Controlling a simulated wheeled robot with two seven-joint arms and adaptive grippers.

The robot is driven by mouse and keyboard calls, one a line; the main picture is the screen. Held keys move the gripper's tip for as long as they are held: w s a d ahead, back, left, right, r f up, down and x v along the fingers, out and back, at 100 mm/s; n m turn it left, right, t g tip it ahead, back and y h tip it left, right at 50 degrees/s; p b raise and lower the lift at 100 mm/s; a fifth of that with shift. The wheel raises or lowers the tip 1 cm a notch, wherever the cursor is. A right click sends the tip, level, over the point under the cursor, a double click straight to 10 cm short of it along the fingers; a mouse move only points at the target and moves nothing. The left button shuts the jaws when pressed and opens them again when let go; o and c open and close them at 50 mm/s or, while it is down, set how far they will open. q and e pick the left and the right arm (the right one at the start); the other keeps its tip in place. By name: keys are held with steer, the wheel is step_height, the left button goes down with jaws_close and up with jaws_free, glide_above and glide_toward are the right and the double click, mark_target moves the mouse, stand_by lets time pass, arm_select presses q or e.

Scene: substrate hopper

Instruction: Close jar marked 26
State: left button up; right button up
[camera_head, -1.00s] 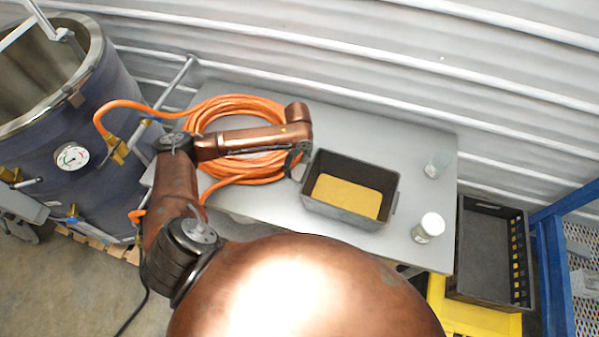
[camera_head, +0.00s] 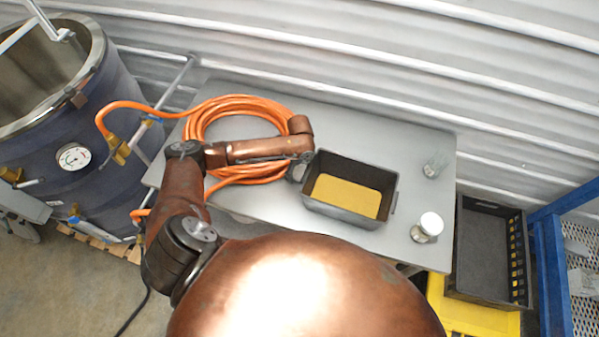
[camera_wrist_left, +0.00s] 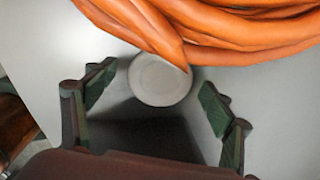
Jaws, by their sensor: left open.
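A jar with a white lid (camera_head: 428,232) stands upright near the table's front right. An open clear glass jar (camera_head: 434,165) stands behind it. I cannot read a number on either. My left arm reaches over the orange hose, and its gripper is mostly hidden under the arm in the head view. In the left wrist view my left gripper (camera_wrist_left: 158,88) is open, fingers apart. A round white lid-like disc (camera_wrist_left: 160,76) lies between its fingertips, beside the hose, not gripped. The arm hides this disc in the head view. My right gripper is out of view.
A dark bin (camera_head: 345,217) with yellow-brown material stands mid-table, just right of my left wrist. The coiled orange hose (camera_head: 240,104) covers the table's left part. A black crate (camera_head: 480,290) is beyond the right edge.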

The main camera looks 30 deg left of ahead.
mark_target(297, 173)
arm_select(q)
steer(key=c, duration=1)
steer(key=shift+r, duration=0.5)
steer(key=shift+s+a+r+b, duration=0.1)
steer(key=shift+s+r+b, duration=0.2)
steer(key=shift+r, duration=0.3)
steer(key=shift+s+a+r+b, duration=0.1)
steer(key=shift+s+r+b, duration=0.15)
steer(key=shift+r, duration=0.3)
steer(key=s+a, duration=0.1)
steer(key=s, duration=0.4)
steer(key=s+a+b, duration=0.1)
steer(key=s+a, duration=0.1)
steer(key=s, duration=0.4)
steer(key=s+a+b, duration=0.1)
steer(key=s, duration=0.4)
steer(key=shift+s+a+r, duration=0.15)
steer(key=shift+a, duration=0.05)
